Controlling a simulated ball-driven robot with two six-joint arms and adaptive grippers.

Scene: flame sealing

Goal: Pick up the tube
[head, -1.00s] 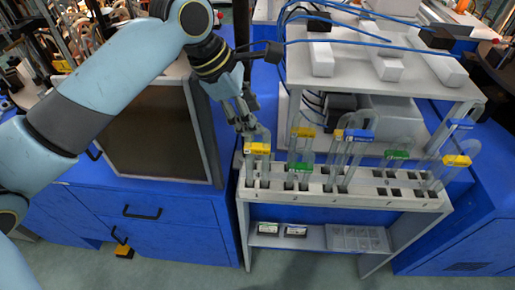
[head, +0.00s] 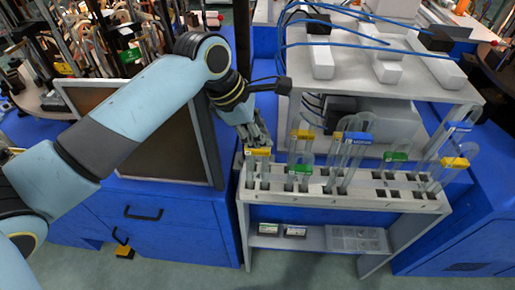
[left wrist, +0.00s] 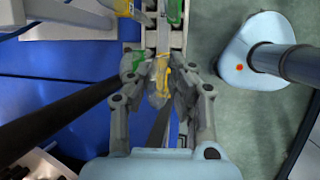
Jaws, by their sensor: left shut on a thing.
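A clear U-shaped tube with a yellow label (head: 258,152) stands upright at the left end of the white rack (head: 340,199). My left gripper (head: 259,142) is at its top and shut on it. In the left wrist view the tube (left wrist: 158,84) shows between the two fingers of my left gripper (left wrist: 160,74), with its yellow label near the fingertips. The tube's lower ends are at the rack's left slots. The fingers partly hide its top. My right gripper is in neither view.
Other tubes stand close by in the rack, with green (head: 299,170), blue (head: 357,137) and yellow (head: 455,162) labels. A white shelf (head: 390,85) with blue cables is behind. A dark-panelled frame (head: 165,135) stands left of the rack.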

